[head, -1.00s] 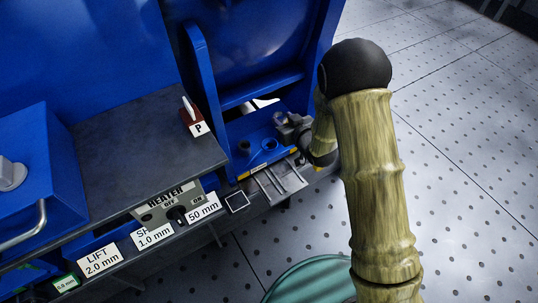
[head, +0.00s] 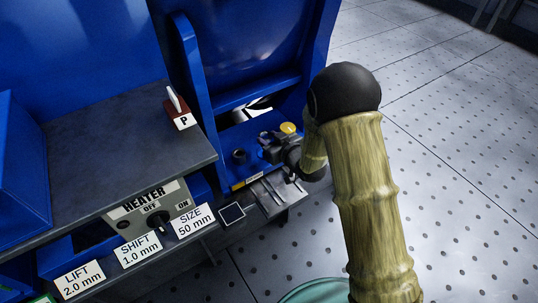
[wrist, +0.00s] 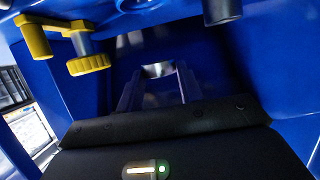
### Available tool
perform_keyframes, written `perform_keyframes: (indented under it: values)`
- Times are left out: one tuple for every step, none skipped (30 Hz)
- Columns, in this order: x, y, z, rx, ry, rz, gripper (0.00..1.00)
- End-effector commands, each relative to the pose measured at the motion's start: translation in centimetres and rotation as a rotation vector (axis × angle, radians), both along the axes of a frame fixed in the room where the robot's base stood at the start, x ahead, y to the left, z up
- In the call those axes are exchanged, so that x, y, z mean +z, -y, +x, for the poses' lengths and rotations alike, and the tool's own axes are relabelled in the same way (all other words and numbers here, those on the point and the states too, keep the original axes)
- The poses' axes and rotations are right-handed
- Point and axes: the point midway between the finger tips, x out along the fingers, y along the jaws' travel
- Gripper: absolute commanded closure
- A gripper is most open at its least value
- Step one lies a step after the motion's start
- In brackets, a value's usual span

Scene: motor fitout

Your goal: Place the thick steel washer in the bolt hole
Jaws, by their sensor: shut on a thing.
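My gripper (head: 270,146) is over the small blue plate (head: 250,170) in the machine's recess in the head view. In the wrist view, its fingers (wrist: 158,80) are shut on a shiny silver piece, the thick steel washer (wrist: 158,70), held at the fingertips. The washer cannot be made out in the head view. A dark round post (head: 240,156) stands left of my gripper. The bolt hole cannot be made out clearly now; a blue ring (wrist: 140,3) shows at the top edge of the wrist view.
A yellow knob (head: 288,128) is close behind my gripper, and it also shows in the wrist view (wrist: 88,65). Blue walls enclose the recess. A grey bench (head: 110,150) with a red-based lever (head: 180,115) and a heater switch panel (head: 150,208) stands left. Perforated floor is clear at right.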

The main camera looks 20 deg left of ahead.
Motion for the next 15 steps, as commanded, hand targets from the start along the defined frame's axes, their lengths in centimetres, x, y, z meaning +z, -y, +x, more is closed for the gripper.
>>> perform_keyframes:
  values:
    - [-0.7, 0.0, 0.0, 0.0, 0.003, 0.002, 0.93]
    - [-0.8, 0.0, 0.0, 0.0, 0.003, 0.002, 0.93]
    - [-0.8, 0.0, 0.1, -0.001, 0.004, 0.002, 0.93]
    - [-0.7, 0.0, 0.1, -0.001, 0.004, 0.002, 0.93]
    - [-0.6, 0.0, 0.1, -0.001, 0.004, 0.002, 0.93]
    - [-0.6, 0.0, 0.1, -0.001, 0.004, 0.002, 0.93]
    - [-0.6, 0.0, 0.1, -0.001, 0.003, 0.003, 0.93]
    - [-0.6, 0.0, 0.1, -0.001, 0.002, 0.002, 0.93]
    - [-0.6, 0.0, 0.1, -0.001, 0.002, 0.002, 0.93]
    - [-0.6, 0.0, 0.1, -0.001, 0.002, 0.002, 0.93]
    - [-0.7, 0.0, 0.1, -0.001, 0.002, 0.002, 0.93]
    - [-1.0, 0.0, 0.1, -0.001, 0.002, 0.001, 0.93]
    - [-1.4, 0.0, 0.1, -0.001, 0.001, 0.001, 0.93]
    - [-1.8, 0.0, 0.0, -0.001, 0.001, 0.001, 0.93]
    - [-2.5, 0.1, 0.0, -0.001, 0.0, 0.0, 0.93]
